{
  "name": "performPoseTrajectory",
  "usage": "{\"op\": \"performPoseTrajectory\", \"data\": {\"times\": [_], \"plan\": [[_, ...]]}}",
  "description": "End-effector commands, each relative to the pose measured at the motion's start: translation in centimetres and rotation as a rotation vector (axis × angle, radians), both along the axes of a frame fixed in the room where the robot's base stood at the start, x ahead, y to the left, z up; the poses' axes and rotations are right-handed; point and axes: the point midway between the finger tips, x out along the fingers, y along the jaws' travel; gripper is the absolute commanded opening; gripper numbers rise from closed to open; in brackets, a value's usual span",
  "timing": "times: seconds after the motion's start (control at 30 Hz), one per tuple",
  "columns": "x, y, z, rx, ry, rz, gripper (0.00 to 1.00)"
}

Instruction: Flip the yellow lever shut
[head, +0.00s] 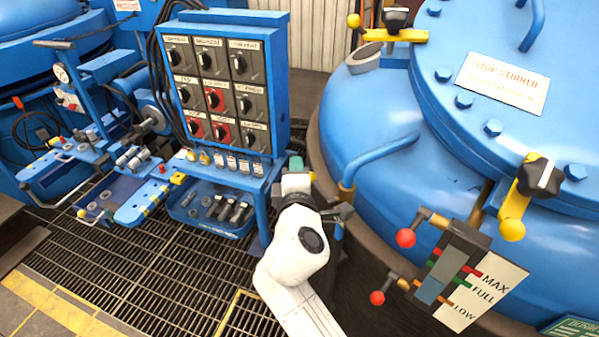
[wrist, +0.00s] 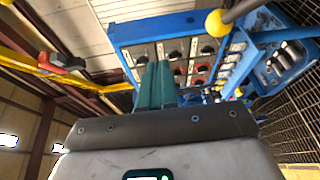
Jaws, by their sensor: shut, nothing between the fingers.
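Two yellow levers show on the blue vessel in the head view. One yellow lever (head: 397,36) is at the top, with a black knob and a yellow ball end. Another yellow lever (head: 514,207) is on the right rim, with a black knob and a yellow ball hanging low. In the wrist view a yellow ball (wrist: 219,23) on a dark rod is close, right of my fingers. I cannot tell which lever it belongs to. My gripper (head: 296,164) is shut and empty, between the control panel and the vessel. Its teal fingers (wrist: 155,84) are together in the wrist view.
A blue control panel (head: 283,75) with several knobs stands left of my gripper. A blue pipe (head: 385,150) curves along the vessel (head: 345,110) to the right. Red-ball handles (head: 406,238) and a level gauge (head: 443,272) are at lower right. Grating floor (head: 130,270) lies at lower left.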

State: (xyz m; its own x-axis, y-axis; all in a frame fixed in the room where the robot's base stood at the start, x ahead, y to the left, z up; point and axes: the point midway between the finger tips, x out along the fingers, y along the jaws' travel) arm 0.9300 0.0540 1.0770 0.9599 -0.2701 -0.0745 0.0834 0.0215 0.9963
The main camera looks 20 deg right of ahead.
Motion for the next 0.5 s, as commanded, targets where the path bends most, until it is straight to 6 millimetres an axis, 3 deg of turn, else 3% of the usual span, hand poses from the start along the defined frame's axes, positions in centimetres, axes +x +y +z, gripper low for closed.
{"op": "performPoseTrajectory", "data": {"times": [0.3,0.5], "plan": [[-2.5,2.2,4.3,0.002,0.000,0.001,0.00],[-3.4,2.9,5.9,0.000,0.001,-0.001,0.00]]}}
